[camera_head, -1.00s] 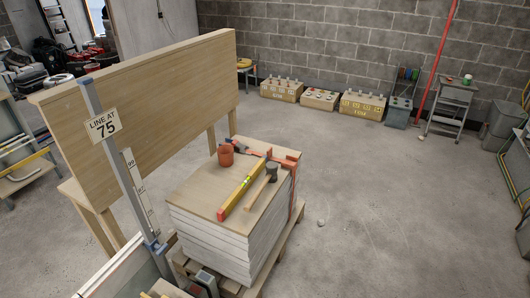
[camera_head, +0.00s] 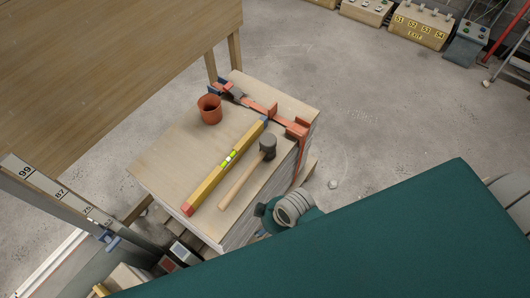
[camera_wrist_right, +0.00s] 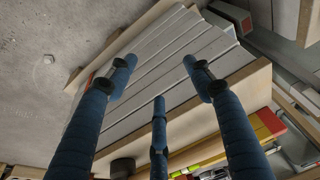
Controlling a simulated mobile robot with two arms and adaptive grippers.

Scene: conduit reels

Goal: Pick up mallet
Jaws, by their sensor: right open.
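The mallet lies on the top board of the stack, with a dark grey head (camera_head: 267,147) and a pale wooden handle (camera_head: 238,185) pointing toward the lower left. It lies beside a yellow level with red ends (camera_head: 222,170). My right gripper (camera_wrist_right: 158,75) has its blue fingers spread and empty in the wrist view, beside the stack's layered side. In the head view my right wrist is at the stack's near right edge, and its fingers are mostly hidden. A dark rounded shape (camera_wrist_right: 122,167) low in the wrist view may be the mallet head. My left gripper is not in view.
An orange cup (camera_head: 210,109) and an orange clamp-like bar (camera_head: 262,107) also lie on the stack (camera_head: 165,165). A wooden panel (camera_head: 110,70) stands behind left and a measuring post (camera_head: 60,195) at the left. Open concrete floor lies to the right.

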